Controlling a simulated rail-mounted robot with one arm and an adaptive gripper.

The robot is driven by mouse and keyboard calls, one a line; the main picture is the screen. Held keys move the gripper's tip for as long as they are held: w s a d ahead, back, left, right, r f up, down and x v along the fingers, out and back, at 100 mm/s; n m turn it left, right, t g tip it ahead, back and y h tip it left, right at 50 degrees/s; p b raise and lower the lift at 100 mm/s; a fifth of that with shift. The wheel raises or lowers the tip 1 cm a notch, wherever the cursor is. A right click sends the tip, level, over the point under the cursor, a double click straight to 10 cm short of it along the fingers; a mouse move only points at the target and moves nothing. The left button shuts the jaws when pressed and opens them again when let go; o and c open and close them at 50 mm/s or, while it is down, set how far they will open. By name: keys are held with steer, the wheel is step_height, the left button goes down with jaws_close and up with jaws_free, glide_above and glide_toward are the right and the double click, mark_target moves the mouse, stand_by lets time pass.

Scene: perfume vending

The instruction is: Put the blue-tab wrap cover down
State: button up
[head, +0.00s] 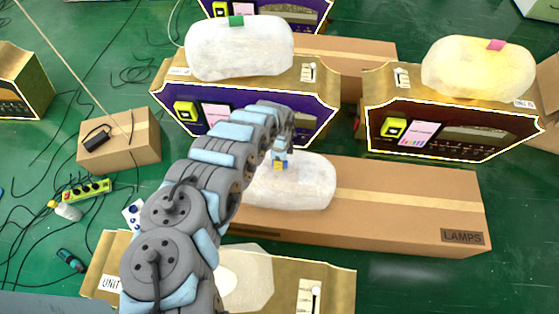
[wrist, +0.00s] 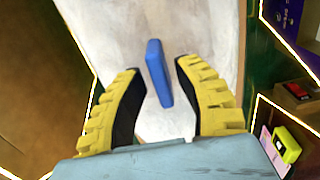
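The blue-tab wrap cover (head: 310,187) is a white rounded bundle. It lies on the long cardboard box marked LAMPS, partly hidden by my arm in the head view. My gripper (head: 280,164) is just above it. In the wrist view the white cover (wrist: 197,35) fills the middle. Its blue tab (wrist: 158,72) stands between the two yellow-and-black fingers of my gripper (wrist: 158,68). Gaps show on both sides of the tab, so the fingers are open around it.
The LAMPS box (head: 410,205) has bare top to the cover's right. Behind it stand a purple vending unit (head: 312,112) under a green-tab cover (head: 240,50) and a dark brown unit (head: 440,132) under a pink-tab cover (head: 475,68). An uncovered unit (head: 335,285) is in front. Cables cross the left floor.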

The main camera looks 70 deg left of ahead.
steer(key=shift+r, duration=0.15)
step_height(320, 180, up, 12)
steer(key=p, duration=0.5)
steer(key=shift+p, duration=0.35)
